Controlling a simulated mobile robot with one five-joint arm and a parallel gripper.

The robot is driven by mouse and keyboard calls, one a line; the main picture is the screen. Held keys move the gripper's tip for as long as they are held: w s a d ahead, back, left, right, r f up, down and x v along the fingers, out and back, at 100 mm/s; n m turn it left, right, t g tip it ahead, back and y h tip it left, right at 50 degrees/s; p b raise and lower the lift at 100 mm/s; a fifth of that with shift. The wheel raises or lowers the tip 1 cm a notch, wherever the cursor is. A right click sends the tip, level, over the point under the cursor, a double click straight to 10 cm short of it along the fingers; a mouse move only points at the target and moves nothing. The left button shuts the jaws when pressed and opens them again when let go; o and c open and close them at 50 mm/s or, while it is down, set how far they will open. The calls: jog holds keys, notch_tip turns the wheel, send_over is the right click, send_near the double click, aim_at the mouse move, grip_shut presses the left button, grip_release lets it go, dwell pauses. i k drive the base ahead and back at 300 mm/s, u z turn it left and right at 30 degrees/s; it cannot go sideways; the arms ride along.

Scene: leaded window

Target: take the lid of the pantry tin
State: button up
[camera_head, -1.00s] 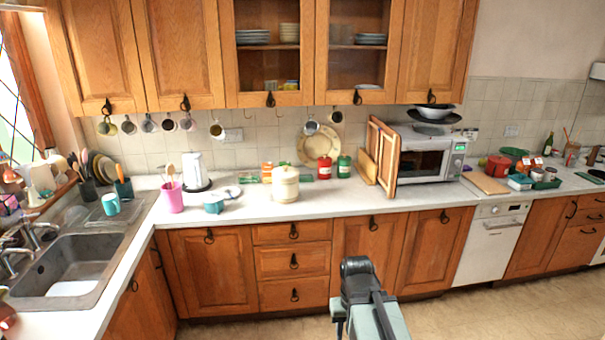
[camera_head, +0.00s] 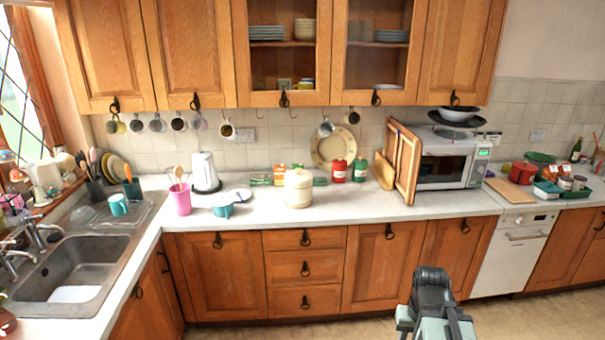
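The pantry tin is most likely the cream, round canister (camera_head: 298,192) on the worktop, left of the red and green tins. Its cream lid (camera_head: 298,174) sits on top with a small knob. Part of my arm shows at the bottom right, in front of the lower cupboards and well short of the tin. I cannot make out my gripper's fingers in this view. Nothing touches the tin.
A red tin (camera_head: 339,170) and a green tin (camera_head: 360,169) stand right of the canister. A teal pot (camera_head: 222,210), a pink utensil pot (camera_head: 180,201) and a white kettle (camera_head: 205,172) stand left. Wooden boards (camera_head: 407,165) lean by the microwave (camera_head: 446,164). Worktop (camera_head: 335,203) before the canister is clear.

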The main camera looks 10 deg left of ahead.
aim_at(297, 176)
jog(key=i, duration=3.15)
jog(key=u, duration=3.35)
jog(key=i, duration=0.5)
jog(key=u, duration=0.1)
